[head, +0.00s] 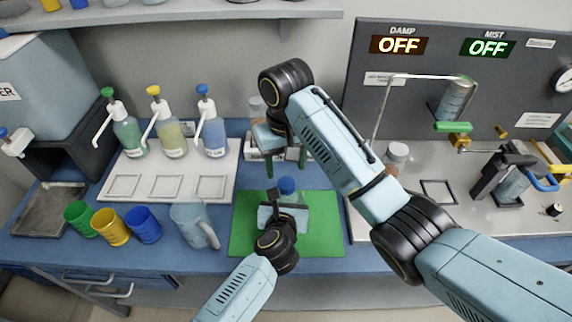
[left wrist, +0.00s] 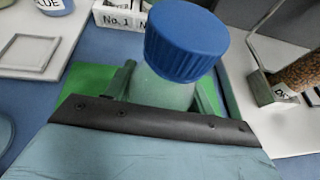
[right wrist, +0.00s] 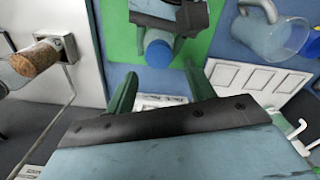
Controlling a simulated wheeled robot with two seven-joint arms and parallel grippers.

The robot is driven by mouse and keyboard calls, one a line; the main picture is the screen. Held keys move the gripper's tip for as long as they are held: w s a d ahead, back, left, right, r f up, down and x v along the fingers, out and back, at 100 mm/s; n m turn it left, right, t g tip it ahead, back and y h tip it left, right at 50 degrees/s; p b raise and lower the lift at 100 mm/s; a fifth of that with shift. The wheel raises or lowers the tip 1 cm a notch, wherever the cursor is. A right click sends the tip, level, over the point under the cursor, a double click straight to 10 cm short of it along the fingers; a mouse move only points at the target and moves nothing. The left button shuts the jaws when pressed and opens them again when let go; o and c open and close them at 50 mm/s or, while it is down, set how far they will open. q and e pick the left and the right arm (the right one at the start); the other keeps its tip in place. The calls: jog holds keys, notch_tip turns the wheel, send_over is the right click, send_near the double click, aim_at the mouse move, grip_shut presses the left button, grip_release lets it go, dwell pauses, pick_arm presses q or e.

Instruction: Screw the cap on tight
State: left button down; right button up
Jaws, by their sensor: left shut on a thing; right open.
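A bottle with a ribbed blue cap (left wrist: 187,42) stands upright in the left wrist view. The cap sits on top of the pale green body (left wrist: 160,92); how tight it is cannot be told. My left gripper (head: 285,197) is shut around the bottle body, over the green mat (head: 325,235). The cap also shows in the head view (head: 287,185) and in the right wrist view (right wrist: 158,53). My right gripper (head: 286,168) is open and empty, fingers pointing down, behind the bottle in the head view. Its fingers (right wrist: 160,75) are apart from the cap.
A clear jug (head: 192,222) and coloured cups (head: 113,227) stand left of the mat. Pump bottles (head: 168,133) stand on a white tray (head: 160,187) behind them. The mat's front is clear.

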aim_at(286, 183)
notch_tip(286, 183, up, 2)
jog(key=n, duration=0.3)
jog(key=shift+w+d, duration=0.1)
jog(key=shift+r+n, duration=0.35)
jog(key=shift+n, duration=0.65)
jog(key=shift+s+f, duration=0.1)
jog(key=shift+s, duration=0.1)
jog(key=shift+f, duration=3.95)
jog(key=c, duration=1.1)
